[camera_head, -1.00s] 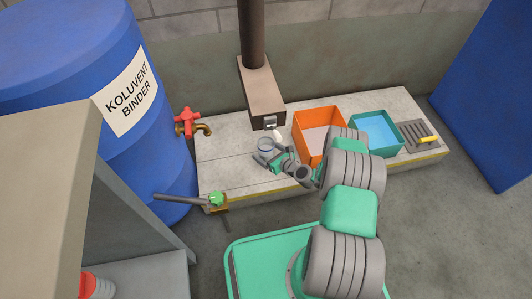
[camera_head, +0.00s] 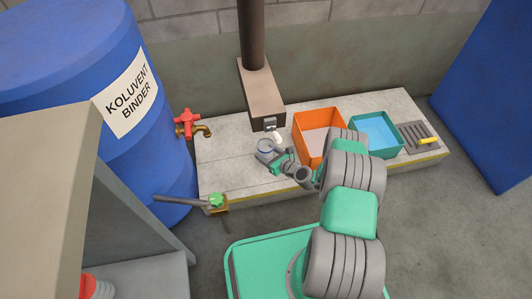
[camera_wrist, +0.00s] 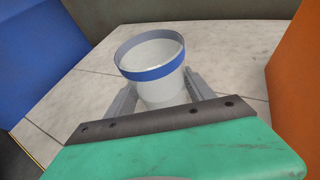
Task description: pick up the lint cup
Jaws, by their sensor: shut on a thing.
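The lint cup (camera_wrist: 157,87) is a whitish, open-topped cup with a blue band below its rim. In the wrist view it stands upright between the two grey fingers of my gripper (camera_wrist: 160,92), which are shut on its sides. In the head view the cup (camera_head: 265,146) shows small on the pale bench, below the brown box of the pipe. My gripper (camera_head: 268,154) is around it there, and the arm reaches in from the lower right. The cup's base is partly hidden by the gripper, so I cannot tell whether it touches the bench.
An orange bin (camera_head: 318,133) stands right of the gripper, with a teal basin (camera_head: 376,134) and a drain grate (camera_head: 416,137) beyond. A brown box and pipe (camera_head: 262,92) rise behind. A blue barrel (camera_head: 150,150) with a red-handled tap (camera_head: 187,123) stands left.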

